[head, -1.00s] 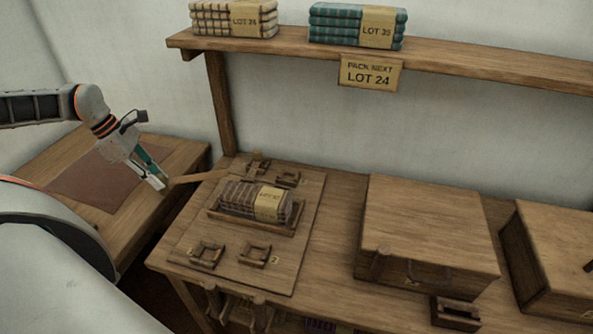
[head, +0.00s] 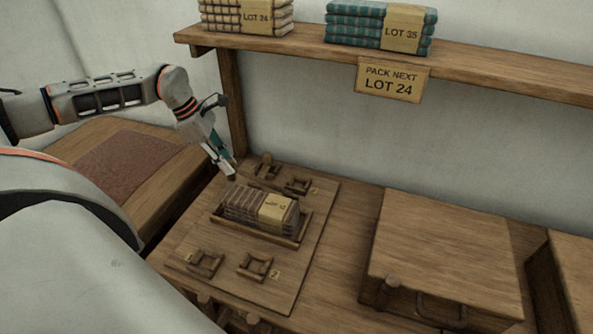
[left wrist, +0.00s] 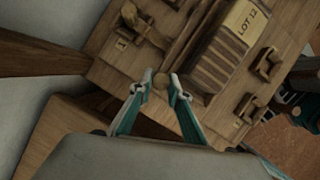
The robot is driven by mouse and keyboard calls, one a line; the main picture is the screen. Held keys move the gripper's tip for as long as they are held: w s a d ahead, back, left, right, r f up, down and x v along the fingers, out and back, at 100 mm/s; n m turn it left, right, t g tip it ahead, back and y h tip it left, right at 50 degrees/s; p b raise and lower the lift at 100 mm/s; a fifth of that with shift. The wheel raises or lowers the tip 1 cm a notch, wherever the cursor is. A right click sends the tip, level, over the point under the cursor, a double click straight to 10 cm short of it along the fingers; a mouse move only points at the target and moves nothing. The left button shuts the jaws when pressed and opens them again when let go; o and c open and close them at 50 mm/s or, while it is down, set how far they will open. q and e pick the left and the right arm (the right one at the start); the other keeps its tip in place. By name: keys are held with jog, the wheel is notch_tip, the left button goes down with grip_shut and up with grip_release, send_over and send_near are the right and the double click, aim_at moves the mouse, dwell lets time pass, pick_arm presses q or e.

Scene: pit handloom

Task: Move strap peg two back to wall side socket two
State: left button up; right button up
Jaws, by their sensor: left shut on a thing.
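My left gripper (head: 231,174) is above the wall-side left corner of the board. It is shut on a peg, whose round brown end (left wrist: 161,79) shows between the fingertips in the left wrist view. A thin wooden-coloured strip (head: 264,184) runs between the gripper and wall side socket two (head: 297,185), which looks empty. Wall side socket one (head: 265,165) has something upright in it; it also shows in the left wrist view (left wrist: 140,22). A striped bundle marked LOT 12 (head: 243,204) lies in a tray (head: 284,239) on the board. My right gripper is not in view.
Two front sockets (head: 205,262) (head: 255,266) look empty. A wooden chest (head: 440,240) stands to the right. A post (head: 233,100) and shelf (head: 460,67) with folded cloths (head: 250,16) stand behind my gripper. A side table (head: 165,192) is at the left.

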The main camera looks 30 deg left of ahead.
pick_arm(q)
jog(key=w+d, duration=0.3)
jog(key=d, duration=0.1)
jog(key=w+d, duration=0.4)
jog(key=d, duration=0.1)
jog(key=w+d, duration=0.3)
jog(key=d, duration=0.2)
jog(key=shift+w+f+b, duration=0.1)
jog(key=shift+w+b, duration=0.05)
jog(key=shift+b, duration=0.25)
jog(key=b+x, duration=0.2)
jog(key=x, duration=0.2)
jog(key=shift+d+b, duration=0.1)
jog(key=shift+b, duration=0.25)
jog(key=shift+f, duration=0.15)
jog(key=shift+r, duration=0.3)
grip_shut()
jog(key=shift+f, duration=0.1)
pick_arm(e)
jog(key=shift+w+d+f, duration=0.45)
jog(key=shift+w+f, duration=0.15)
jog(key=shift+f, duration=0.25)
pick_arm(q)
jog(key=o, duration=0.8)
grip_release()
jog(key=shift+o, duration=0.5)
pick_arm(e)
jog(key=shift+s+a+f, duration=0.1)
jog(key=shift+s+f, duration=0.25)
